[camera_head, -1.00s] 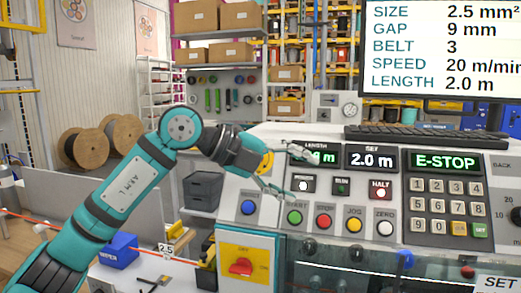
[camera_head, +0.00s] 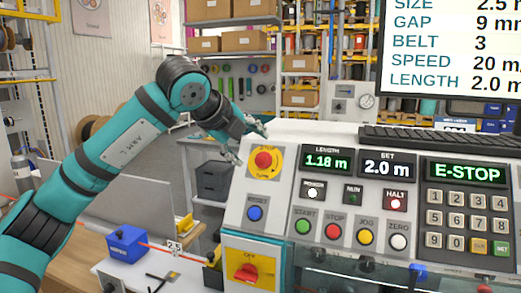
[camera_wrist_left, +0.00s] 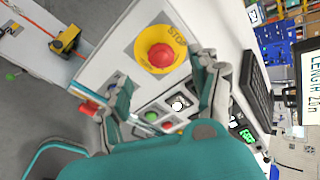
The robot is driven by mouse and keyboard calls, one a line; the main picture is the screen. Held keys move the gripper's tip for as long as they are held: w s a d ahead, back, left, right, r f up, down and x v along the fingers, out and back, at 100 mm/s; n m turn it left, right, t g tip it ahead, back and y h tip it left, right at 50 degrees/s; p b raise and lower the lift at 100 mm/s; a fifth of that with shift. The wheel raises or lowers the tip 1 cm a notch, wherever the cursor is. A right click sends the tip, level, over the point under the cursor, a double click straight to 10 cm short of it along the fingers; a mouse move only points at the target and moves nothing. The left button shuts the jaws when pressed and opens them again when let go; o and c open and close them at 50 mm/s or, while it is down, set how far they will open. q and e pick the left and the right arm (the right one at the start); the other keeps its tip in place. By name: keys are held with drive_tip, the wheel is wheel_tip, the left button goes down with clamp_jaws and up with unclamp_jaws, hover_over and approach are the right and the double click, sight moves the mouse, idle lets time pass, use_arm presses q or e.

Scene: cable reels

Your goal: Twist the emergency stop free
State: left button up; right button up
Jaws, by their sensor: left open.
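The emergency stop (camera_head: 264,160) is a red mushroom button on a yellow round plate, at the upper left of the sloping control panel (camera_head: 237,222). In the left wrist view the red button (camera_wrist_left: 160,56) shows large, above the middle, with STOP lettering on its plate. My left gripper (camera_head: 251,143) is open and empty beside the button, at its upper left in the head view. In the left wrist view its two fingers (camera_wrist_left: 160,88) are spread apart, with the button beyond them and nothing between them. The panel display (camera_head: 464,172) reads E-STOP. My right gripper is not in view.
Below the stop are a blue button (camera_head: 255,214) and a red rotary switch (camera_head: 245,271) on yellow. Several coloured buttons and a keypad (camera_head: 468,221) lie to the right. A keyboard (camera_head: 440,138) and monitor (camera_head: 450,50) stand behind the panel.

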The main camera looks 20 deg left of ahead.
sight(261, 158)
use_arm(q)
drive_tip(key=p+x, duration=0.2)
drive_tip(key=x, duration=0.5)
drive_tip(key=shift+r+p, duration=0.1)
drive_tip(key=shift+p, duration=0.3)
drive_tip(key=shift+w+d+f, duration=0.1)
drive_tip(key=shift+w+f, duration=0.2)
drive_tip(key=shift+w, duration=0.05)
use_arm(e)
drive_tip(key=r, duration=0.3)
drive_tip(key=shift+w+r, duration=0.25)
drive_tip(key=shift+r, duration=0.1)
use_arm(q)
drive_tip(key=shift+s, duration=0.1)
drive_tip(key=shift+c, duration=0.3)
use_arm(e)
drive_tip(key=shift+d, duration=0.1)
